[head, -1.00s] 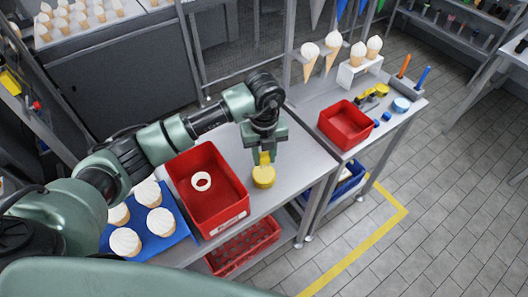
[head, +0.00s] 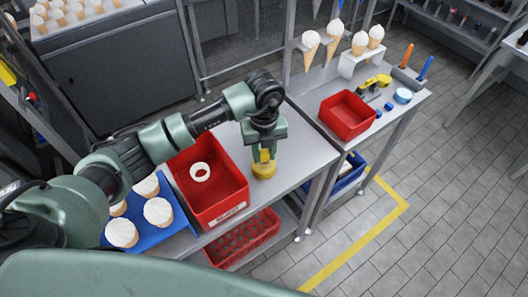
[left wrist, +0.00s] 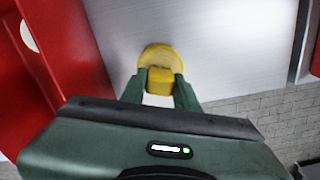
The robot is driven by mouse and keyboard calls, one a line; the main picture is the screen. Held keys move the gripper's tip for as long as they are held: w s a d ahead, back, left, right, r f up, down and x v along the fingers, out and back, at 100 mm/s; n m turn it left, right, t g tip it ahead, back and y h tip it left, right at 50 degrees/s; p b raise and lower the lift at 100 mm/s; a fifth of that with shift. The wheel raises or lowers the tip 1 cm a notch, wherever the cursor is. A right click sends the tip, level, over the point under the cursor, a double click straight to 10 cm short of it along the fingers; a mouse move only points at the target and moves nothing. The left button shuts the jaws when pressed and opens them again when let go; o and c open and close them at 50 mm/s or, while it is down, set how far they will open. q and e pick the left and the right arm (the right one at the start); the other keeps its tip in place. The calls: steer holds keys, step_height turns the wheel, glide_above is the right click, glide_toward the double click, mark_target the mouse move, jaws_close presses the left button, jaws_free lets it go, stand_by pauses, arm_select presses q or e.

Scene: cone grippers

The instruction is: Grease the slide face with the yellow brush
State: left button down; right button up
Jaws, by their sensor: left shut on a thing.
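My left gripper (head: 264,155) points down over the near table and is shut on the block-like yellow handle of a yellow piece with a round base. This yellow piece (head: 264,171) seems to be the brush and looks upright at the tabletop. I cannot tell whether its base touches the table. In the left wrist view, the left gripper (left wrist: 160,82) has a finger on each side of the handle, with the round yellow base (left wrist: 160,55) beyond. I cannot make out which surface is the slide face. My right gripper is not in view.
A red bin (head: 233,206) with a white ring (head: 200,172) stands left of the gripper. A blue tray (head: 150,236) holds white-topped cones. The further table has a small red bin (head: 347,115), a yellow-and-black item (head: 374,83) and cones on a stand. Bare tabletop (head: 300,158) lies right of the gripper.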

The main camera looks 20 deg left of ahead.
mark_target(264, 152)
arm_select(q)
steer(key=shift+f, duration=0.3)
steer(key=shift+s+f+b, duration=0.1)
steer(key=shift+f+b, duration=0.2)
steer(key=shift+b, duration=0.15)
stand_by(1.2)
steer(key=shift+r, duration=0.1)
steer(key=shift+r+p, duration=1)
steer(key=shift+r, duration=0.35)
steer(key=shift+r+p, duration=1.3)
steer(key=shift+r, duration=0.8)
